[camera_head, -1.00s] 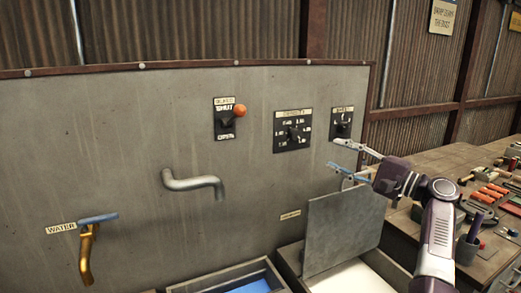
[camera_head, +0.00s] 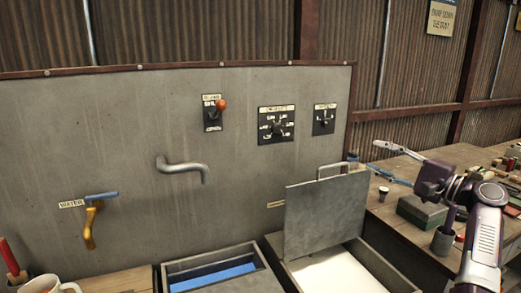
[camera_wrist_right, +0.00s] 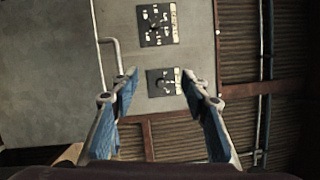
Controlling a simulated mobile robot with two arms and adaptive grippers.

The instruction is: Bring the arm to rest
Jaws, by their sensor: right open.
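My right gripper (camera_head: 388,163) is at the right of the head view, above the wooden workbench and to the right of the grey panel. Its fingers are spread apart in the right wrist view (camera_wrist_right: 157,88), with nothing between them. Beyond the fingers, that view shows two black control plates on the panel, the larger dial plate (camera_wrist_right: 157,24) and the smaller switch plate (camera_wrist_right: 165,82). The gripper is apart from both. My left gripper is not in view.
The grey panel (camera_head: 120,130) carries a lever (camera_head: 221,105) with an orange knob, a pipe (camera_head: 184,168) and a water tap (camera_head: 92,220). A raised metal lid (camera_head: 325,215) stands over a bin. A workbench (camera_head: 400,207) with tools lies right. A white mug (camera_head: 55,285) is front left.

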